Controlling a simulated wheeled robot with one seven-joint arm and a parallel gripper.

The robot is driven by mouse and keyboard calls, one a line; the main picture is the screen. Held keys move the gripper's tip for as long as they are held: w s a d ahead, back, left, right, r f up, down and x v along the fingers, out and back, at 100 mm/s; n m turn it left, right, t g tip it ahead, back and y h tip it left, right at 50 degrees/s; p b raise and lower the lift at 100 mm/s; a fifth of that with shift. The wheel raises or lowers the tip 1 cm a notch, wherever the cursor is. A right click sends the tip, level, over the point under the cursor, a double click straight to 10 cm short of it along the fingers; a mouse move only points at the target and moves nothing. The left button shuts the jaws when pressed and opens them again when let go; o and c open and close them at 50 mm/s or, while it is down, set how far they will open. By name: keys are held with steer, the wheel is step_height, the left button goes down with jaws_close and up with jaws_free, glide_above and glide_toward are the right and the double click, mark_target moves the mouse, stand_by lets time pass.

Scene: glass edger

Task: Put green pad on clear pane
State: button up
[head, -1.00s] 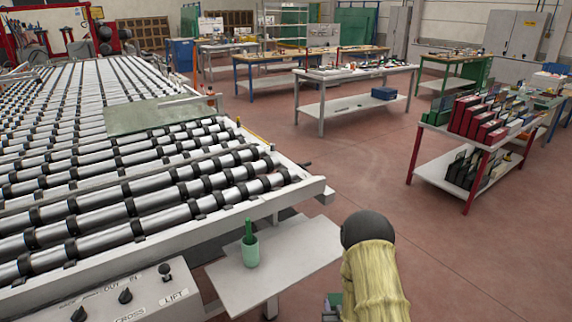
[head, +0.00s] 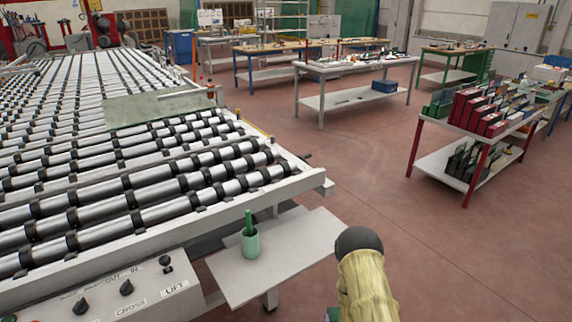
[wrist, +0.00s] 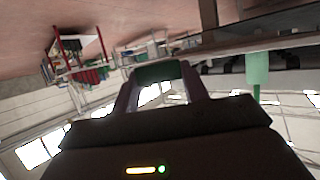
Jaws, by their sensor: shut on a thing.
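The clear pane (head: 155,108) lies flat on the roller conveyor, toward its far right part in the head view. It looks greenish and see-through, and nothing lies on it. In the wrist view, which looks upside down, my gripper (wrist: 160,75) is shut on the green pad (wrist: 157,71), a small dark green block between the two fingertips. The gripper and pad are apart from the pane. In the head view my arm shows at the bottom right, and the jaws are not clearly seen there.
A pale green cup (head: 250,244) with a dark green stick stands on a small grey side table (head: 285,262) beside the conveyor (head: 130,215). A control panel (head: 130,290) is at bottom left. A red-legged rack (head: 440,165) and workbenches stand beyond. The floor between is clear.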

step_height(320, 180, down, 6)
steer(key=s, duration=0.1)
steer(key=shift+s, duration=0.3)
steer(key=shift+w+r, duration=0.1)
